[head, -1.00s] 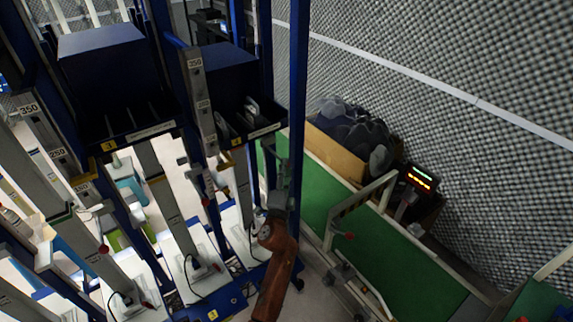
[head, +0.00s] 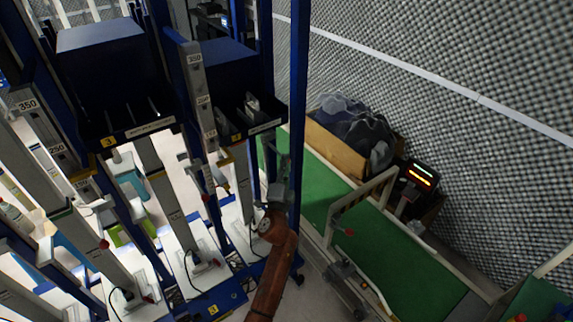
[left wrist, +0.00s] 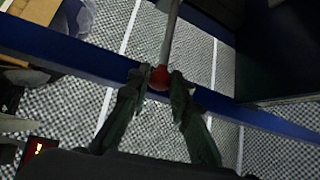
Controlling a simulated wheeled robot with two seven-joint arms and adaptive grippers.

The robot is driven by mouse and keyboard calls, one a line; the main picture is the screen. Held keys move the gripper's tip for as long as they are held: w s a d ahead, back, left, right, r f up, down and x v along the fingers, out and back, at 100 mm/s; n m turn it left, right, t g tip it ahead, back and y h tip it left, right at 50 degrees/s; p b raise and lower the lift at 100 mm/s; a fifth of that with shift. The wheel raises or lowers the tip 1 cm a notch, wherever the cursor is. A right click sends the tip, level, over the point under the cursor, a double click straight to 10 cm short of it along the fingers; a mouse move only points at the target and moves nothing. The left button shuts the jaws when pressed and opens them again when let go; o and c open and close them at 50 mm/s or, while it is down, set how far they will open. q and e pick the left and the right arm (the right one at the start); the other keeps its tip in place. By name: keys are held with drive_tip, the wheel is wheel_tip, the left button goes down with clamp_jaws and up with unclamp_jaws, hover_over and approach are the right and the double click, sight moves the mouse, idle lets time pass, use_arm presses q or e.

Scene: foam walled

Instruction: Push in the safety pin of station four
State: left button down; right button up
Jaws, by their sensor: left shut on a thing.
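My left gripper (left wrist: 160,82) is shut on a red ball knob (left wrist: 159,76) in the left wrist view. A grey metal rod (left wrist: 169,35) runs up from the knob, which I take as the safety pin. In the head view my left gripper (head: 277,190) is beside the blue post at the rack's right end; the knob is not clear there. The station marked 4 (head: 236,138), a dark tray with a blue box (head: 222,66), is just above and left of the gripper. How deep the pin sits is hidden. My right gripper is not in view.
The blue post (head: 298,100) stands close to my left gripper. Station three (head: 108,142) is to the left, with grey scale columns between.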

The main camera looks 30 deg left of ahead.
sight(275, 149)
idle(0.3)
use_arm(q)
drive_tip(key=w+a, duration=0.3)
drive_tip(key=a, duration=0.5)
drive_tip(key=shift+w+r+b, duration=0.15)
drive_tip(key=shift+b, duration=0.2)
drive_tip(key=c, duration=2.2)
unclamp_jaws()
drive_tip(key=shift+c, duration=0.2)
drive_tip(key=o, duration=0.5)
drive_tip(key=shift+w+a, duration=0.1)
